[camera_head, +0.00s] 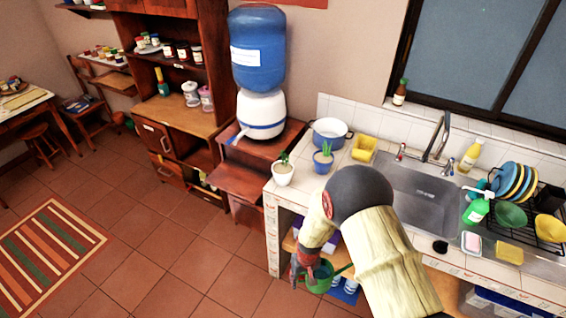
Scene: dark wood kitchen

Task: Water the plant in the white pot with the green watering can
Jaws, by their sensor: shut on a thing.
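The white pot (284,177) with a small green plant stands upright on the left end of the tiled counter, near its corner. The green watering can (319,280) is low in front of the counter, below the counter top and apart from the white pot. My gripper (297,277) is shut on the watering can at its left side. My arm hides part of the can and of the counter front. The can's spout seems to point up to the right.
A blue pot (323,163) with a plant stands right of the white pot. Behind are a blue-white cooking pot (330,132) and a yellow container (364,148). The sink (420,195) and dish rack (520,215) are to the right.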

